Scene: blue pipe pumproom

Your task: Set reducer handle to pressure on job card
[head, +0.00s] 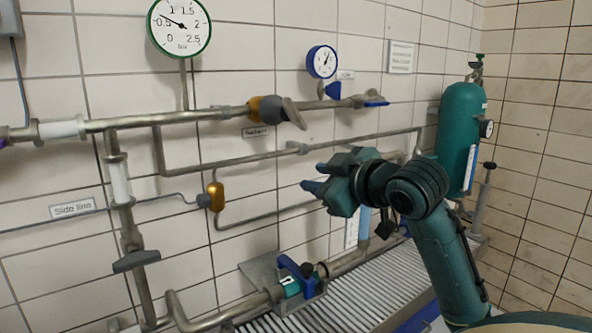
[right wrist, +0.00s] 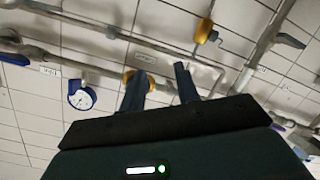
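The reducer (head: 268,109), an orange body with a grey handle (head: 293,113), sits on the upper pipe above a small label that seems to read "Reducer" (head: 256,132). A green-rimmed gauge (head: 180,27) stands above the pipe, its needle close to 0.5. My right gripper (head: 312,178) is below and right of the reducer, apart from it, fingers pointing left. In the right wrist view its fingers (right wrist: 160,88) are spread and empty, with the reducer's orange part (right wrist: 150,82) beyond them, partly hidden. My left gripper is not in view. No readable job card shows; a small wall notice (head: 400,57) is illegible.
A blue-rimmed gauge (head: 322,62) and a blue-handled valve (head: 376,103) are right of the reducer. An orange fitting (head: 216,196) sits on the side line. A green cylinder (head: 461,138) stands at right. Lower pipes (head: 342,262) run above a ribbed grating (head: 370,298).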

